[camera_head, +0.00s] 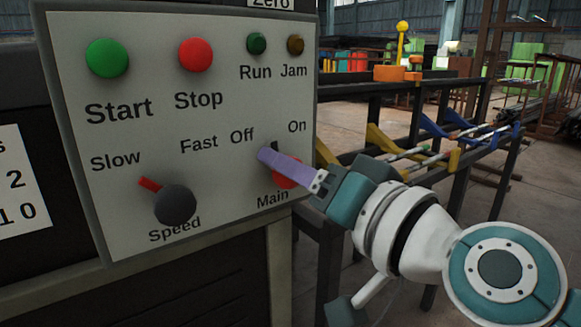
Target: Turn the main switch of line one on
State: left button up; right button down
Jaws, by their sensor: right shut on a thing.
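The control panel (130,228) carries the red main switch (289,181), marked Main below and Off and On above. A small dark part of the switch shows just above the fingers, between the Off and On labels. My right gripper (266,155) reaches in from the right, its purple finger lying across the switch. It is shut on the switch, and the fingers hide much of it. Exactly where its handle points is hard to tell. My left gripper is not in view.
The panel also holds a green Start button (106,58), a red Stop button (195,55), Run (257,43) and Jam (295,44) lamps and a black Speed knob (175,205) with a red pointer. A dark rack (420,95) stands behind at right.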

jog(key=m, duration=0.5)
jog(key=shift+m, duration=0.3)
jog(key=shift+f+m, duration=0.15)
jog(key=shift+m, duration=2.05)
jog(key=shift+c, duration=2)
grip_release()
jog(key=shift+d, duration=0.1)
